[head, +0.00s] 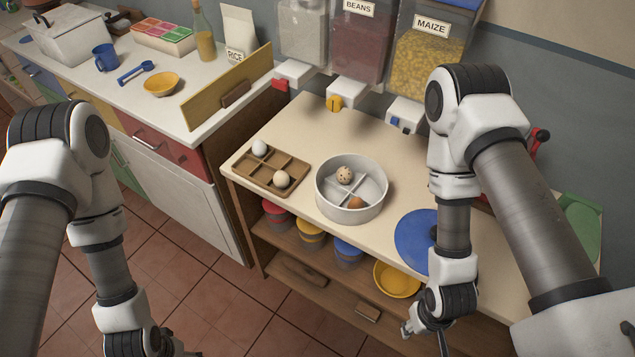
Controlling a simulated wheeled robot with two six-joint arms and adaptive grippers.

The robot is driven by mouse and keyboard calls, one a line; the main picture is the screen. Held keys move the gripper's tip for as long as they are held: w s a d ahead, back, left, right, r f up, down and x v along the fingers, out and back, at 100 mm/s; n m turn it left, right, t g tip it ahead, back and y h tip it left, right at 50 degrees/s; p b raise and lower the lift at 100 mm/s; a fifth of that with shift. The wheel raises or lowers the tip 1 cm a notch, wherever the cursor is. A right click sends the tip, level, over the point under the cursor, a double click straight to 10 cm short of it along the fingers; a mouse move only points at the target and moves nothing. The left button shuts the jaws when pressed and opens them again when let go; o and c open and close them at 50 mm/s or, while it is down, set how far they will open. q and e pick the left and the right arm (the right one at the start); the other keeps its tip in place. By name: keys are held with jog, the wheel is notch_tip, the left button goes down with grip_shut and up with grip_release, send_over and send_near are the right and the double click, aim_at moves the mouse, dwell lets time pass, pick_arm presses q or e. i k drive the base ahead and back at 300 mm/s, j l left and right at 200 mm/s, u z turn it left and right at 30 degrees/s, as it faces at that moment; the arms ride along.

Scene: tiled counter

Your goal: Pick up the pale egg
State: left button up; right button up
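A white egg (260,148) sits in the far left compartment of a wooden divided tray (262,184). A cream-beige egg (281,179) sits in the tray's near right compartment. Both look pale, the first one whiter. A round white divided bowl (337,211) to the right holds a speckled beige egg (344,175) and a brown egg (355,203). My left gripper (178,346) is at the bottom edge, left of the counter and away from the eggs, mostly cut off. My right gripper (426,333) is low in front of the counter, partly cut off, away from the eggs.
A blue round lid (413,240) lies right of the bowl, partly behind my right arm. Dispensers (345,94) hang above the counter's back. A yellow bowl (397,279) and several lidded jars (311,234) are on the shelf below. Bare counter (310,130) lies behind the tray.

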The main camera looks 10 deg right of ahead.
aim_at(280, 180)
jog(key=j+z, duration=0.25)
jog(key=z, duration=0.2)
jog(key=j+z, duration=0.2)
jog(key=z, duration=0.3)
jog(key=k+j+z, duration=0.1)
jog(key=z, duration=0.35)
jog(key=k+j+z, duration=0.15)
jog(key=z, duration=0.35)
jog(key=j+u, duration=0.35)
jog(key=j+z, duration=0.25)
